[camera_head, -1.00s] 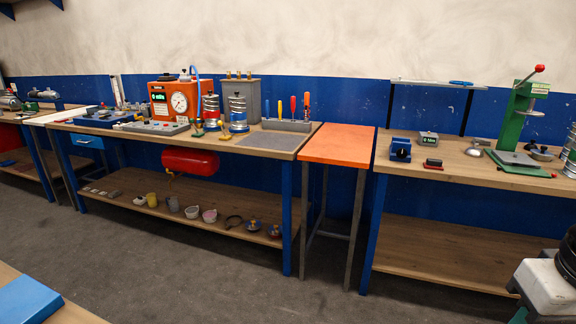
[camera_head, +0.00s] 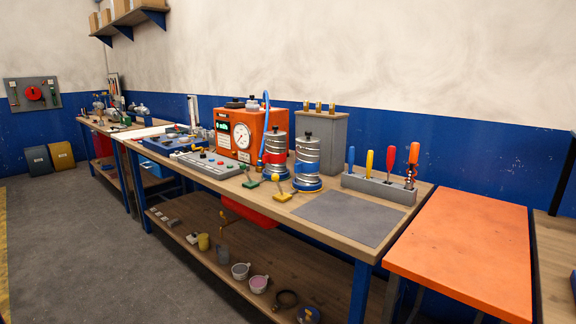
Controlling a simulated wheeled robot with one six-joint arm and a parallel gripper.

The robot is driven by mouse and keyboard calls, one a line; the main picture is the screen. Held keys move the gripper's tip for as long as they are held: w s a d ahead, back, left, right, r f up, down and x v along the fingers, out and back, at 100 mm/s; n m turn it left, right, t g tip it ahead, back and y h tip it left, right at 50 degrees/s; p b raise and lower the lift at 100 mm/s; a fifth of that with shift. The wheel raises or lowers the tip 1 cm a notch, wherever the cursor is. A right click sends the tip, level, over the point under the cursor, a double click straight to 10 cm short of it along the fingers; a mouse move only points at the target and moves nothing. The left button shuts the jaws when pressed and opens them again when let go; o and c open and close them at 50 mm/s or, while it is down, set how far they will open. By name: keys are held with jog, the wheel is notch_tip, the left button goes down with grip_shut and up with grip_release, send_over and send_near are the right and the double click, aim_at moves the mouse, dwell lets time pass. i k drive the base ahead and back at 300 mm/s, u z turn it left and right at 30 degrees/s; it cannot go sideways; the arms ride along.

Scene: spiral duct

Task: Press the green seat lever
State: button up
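A small green piece with a short upright handle (camera_head: 250,183) sits near the front edge of the main workbench (camera_head: 330,235); it looks like the green seat lever. A similar yellow piece (camera_head: 284,196) is just to its right. Behind them stand two metal canisters, one with a red band (camera_head: 275,160) and one with a blue band (camera_head: 307,165). The pieces are too small to tell whether either lever is up or down. My gripper is not in view.
An orange box with a dial (camera_head: 240,135) and a grey control panel (camera_head: 208,163) stand left of the canisters. A screwdriver rack (camera_head: 375,187) and grey mat (camera_head: 350,217) lie right. An orange-topped table (camera_head: 465,245) adjoins the bench. Floor (camera_head: 95,235) is clear at left.

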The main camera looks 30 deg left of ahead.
aim_at(242, 166)
jog(key=i, duration=0.6)
jog(key=u, duration=1.85)
jog(key=i, duration=1.9)
jog(key=z, duration=0.05)
